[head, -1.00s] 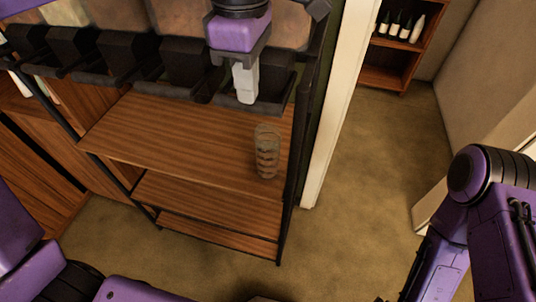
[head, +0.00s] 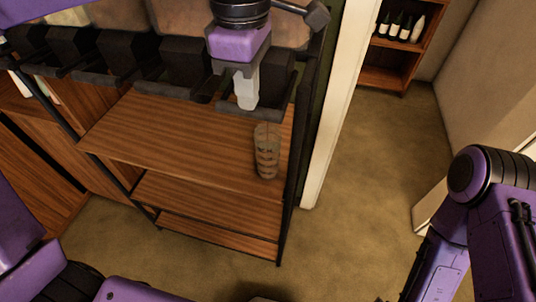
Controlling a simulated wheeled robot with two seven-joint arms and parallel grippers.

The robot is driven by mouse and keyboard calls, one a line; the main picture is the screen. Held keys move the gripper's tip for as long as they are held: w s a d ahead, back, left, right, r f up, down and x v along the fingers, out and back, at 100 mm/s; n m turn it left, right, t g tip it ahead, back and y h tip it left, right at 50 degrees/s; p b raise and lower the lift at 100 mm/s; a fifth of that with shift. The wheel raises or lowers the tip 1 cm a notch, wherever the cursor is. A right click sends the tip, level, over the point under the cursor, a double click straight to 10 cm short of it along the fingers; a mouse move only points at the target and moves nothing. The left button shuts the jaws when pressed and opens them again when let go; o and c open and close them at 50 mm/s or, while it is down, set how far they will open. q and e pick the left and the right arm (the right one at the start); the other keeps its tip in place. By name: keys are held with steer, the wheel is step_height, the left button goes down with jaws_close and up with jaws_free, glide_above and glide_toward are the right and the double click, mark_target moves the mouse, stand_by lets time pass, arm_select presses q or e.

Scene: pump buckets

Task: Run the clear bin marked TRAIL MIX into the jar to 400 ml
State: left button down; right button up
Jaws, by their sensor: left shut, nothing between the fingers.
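The jar (head: 267,158) is a clear, tall vessel with dark bands around it. It stands upright near the right end of the wooden shelf, below the rightmost black spout (head: 277,78). Whether anything lies in it is hard to tell. Clear bins with brownish contents (head: 180,20) run along the top edge; no TRAIL MIX label is readable. My left gripper (head: 246,104) points down at the rightmost spout, its pale fingers shut and empty, above and left of the jar. Its body hides part of the bin and spout behind. My right gripper is out of view.
Several other black spouts (head: 122,60) line the rack to the left. The wooden shelf (head: 165,135) is bare left of the jar. A black post (head: 294,160) and a white door frame (head: 334,110) bound the right side. Bottles (head: 394,27) stand in a far cabinet.

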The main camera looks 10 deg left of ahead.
arm_select(q)
steer(key=shift+f, duration=0.8)
steer(key=shift+w+f, duration=0.1)
steer(key=shift+f, duration=0.4)
stand_by(0.5)
stand_by(2.1)
